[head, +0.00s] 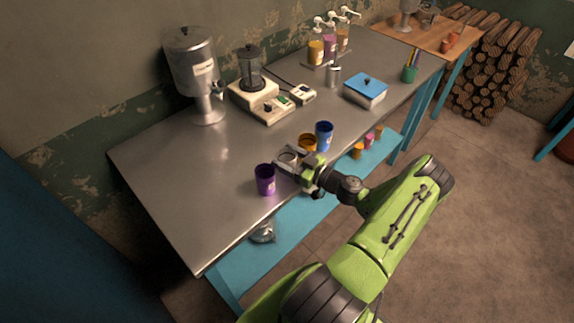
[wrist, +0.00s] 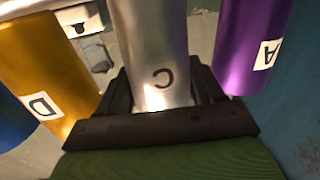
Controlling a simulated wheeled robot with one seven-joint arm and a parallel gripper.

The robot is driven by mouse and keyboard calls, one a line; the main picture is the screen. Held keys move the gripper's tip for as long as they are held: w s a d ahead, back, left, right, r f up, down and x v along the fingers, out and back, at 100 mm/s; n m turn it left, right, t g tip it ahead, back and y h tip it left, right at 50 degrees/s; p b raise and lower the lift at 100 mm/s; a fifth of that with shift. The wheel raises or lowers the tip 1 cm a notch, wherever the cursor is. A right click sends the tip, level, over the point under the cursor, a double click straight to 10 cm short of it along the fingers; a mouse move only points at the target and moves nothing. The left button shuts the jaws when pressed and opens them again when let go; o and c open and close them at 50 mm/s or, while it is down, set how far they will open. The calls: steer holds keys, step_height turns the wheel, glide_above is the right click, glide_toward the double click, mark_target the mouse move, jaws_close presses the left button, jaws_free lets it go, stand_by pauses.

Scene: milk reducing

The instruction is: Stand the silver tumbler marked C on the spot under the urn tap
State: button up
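The silver tumbler marked C stands between my gripper's fingers in the wrist view (wrist: 152,45); its rim shows in the head view (head: 288,156) at the bench's front edge. My gripper (wrist: 162,92) has one dark finger on each side of the tumbler, close against it; whether they press on it is not clear. In the head view my gripper (head: 290,166) hides most of the tumbler. The urn (head: 193,75) stands at the back left, its tap (head: 217,88) facing the bench. No marking is discernible on the bench under the tap.
A purple tumbler marked A (wrist: 247,45) and an orange one marked D (wrist: 50,70) flank C closely. A blue tumbler (head: 324,135) stands beyond D. A blender (head: 252,78) and blue-lidded box (head: 366,88) stand farther back. Bench left of the tumblers is clear.

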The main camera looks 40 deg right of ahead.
steer(key=c, duration=0.5)
step_height(320, 180, up, 10)
steer(key=shift+r+p, duration=0.1)
steer(key=shift+p, duration=0.35)
steer(key=shift+c, duration=0.2)
